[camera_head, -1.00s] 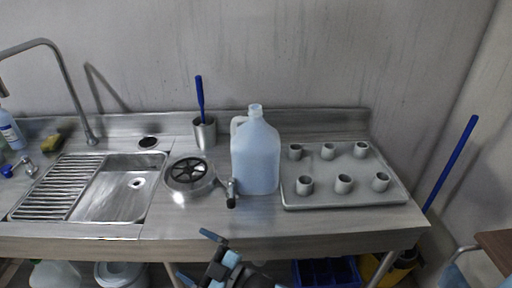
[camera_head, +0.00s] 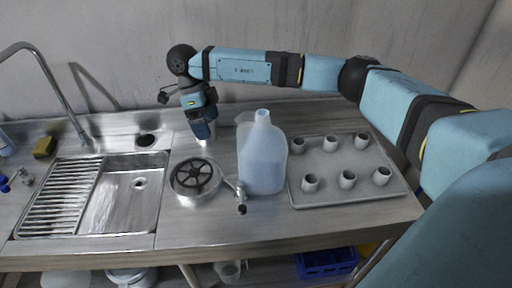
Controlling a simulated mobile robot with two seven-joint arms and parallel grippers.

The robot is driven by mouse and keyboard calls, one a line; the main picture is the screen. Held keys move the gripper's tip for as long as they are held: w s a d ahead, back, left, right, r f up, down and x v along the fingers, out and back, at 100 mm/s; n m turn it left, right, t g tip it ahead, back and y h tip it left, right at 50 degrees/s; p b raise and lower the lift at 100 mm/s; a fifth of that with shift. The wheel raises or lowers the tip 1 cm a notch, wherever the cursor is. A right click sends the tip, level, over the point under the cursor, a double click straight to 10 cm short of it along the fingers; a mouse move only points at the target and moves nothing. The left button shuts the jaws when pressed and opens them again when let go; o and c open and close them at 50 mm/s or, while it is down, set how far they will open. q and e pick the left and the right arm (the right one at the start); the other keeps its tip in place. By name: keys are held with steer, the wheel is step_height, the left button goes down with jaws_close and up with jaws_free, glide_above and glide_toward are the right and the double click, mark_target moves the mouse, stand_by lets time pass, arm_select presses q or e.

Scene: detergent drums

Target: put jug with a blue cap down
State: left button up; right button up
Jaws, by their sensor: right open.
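A translucent pale-blue jug (camera_head: 262,160) stands upright on the steel counter (camera_head: 215,225), between the round metal fixture and the grey tray. No blue cap shows on its neck. My right arm reaches in from the right across the back of the counter. Its right gripper (camera_head: 204,128) points down at the metal cup (camera_head: 208,142), behind and left of the jug and apart from it. It is open; its fingers are small and partly hidden, and the brush handle in the cup is hidden behind it. My left gripper is not in view.
The grey tray (camera_head: 397,192) with several small cups is right of the jug. The round metal fixture (camera_head: 196,180) with a protruding valve is left of it. A sink (camera_head: 131,190) lies further left. A blue crate (camera_head: 325,263) is below the counter. The front counter strip is clear.

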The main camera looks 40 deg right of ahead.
steer(key=h, duration=0.2)
glide_toward(239, 131)
steer(key=shift+m, duration=0.4)
steer(key=shift+w+d+f+p+x, duration=0.15)
steer(key=shift+w+x, duration=0.25)
steer(key=shift+x, duration=1.5)
steer(key=shift+w+d+p+x, duration=0.15)
steer(key=shift+w+x, duration=0.2)
steer(key=shift+x, duration=1.6)
steer(key=shift+w+d+f+p+x, duration=0.15)
steer(key=shift+w+x, duration=0.25)
steer(key=shift+x, duration=1.5)
steer(key=shift+r, duration=0.1)
